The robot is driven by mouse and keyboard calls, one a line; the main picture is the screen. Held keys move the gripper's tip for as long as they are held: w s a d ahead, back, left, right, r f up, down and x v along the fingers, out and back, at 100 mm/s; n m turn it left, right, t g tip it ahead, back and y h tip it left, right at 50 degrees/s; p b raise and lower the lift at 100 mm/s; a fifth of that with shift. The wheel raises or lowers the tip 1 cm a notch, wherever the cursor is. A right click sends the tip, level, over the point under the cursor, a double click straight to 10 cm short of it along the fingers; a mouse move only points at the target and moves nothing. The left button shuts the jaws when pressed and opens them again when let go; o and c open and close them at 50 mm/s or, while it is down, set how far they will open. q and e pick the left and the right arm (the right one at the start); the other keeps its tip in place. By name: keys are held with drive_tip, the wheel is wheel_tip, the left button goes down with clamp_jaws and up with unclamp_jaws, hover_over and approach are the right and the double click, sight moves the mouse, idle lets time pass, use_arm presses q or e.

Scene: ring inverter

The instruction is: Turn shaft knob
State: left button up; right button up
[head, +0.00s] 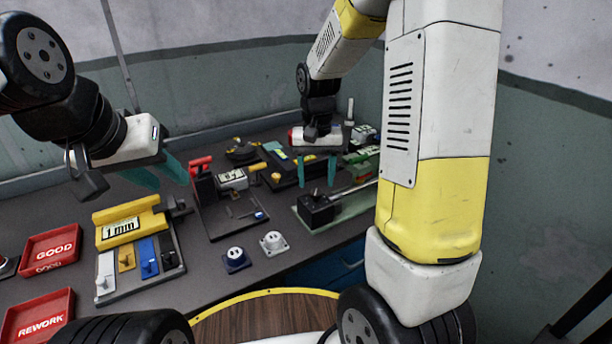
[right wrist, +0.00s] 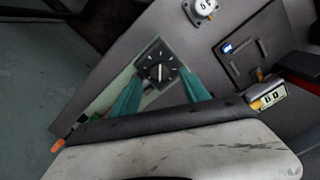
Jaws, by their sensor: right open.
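A black box with a dial knob (right wrist: 158,72) shows in the right wrist view, a white pointer line on its dark face with marks around it. In the head view this black box (head: 316,209) sits on a pale green plate, with a metal shaft running off to the right. My right gripper (head: 318,172) is open above and behind the box. In the right wrist view its teal fingers (right wrist: 158,90) stand on either side of the knob, apparently without touching it. My left gripper (head: 159,174) is open and empty above the bench at left.
A dark fixture with a red handle (head: 203,176) is left of the box. Two small flanged parts (head: 272,241) lie in front. My right arm hides the bench's right side.

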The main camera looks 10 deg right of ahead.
sight(316, 192)
drive_tip(key=shift+f, duration=1.75)
drive_tip(key=shift+c, duration=0.2)
clamp_jaws()
drive_tip(key=n, duration=0.8)
drive_tip(key=shift+n, duration=0.4)
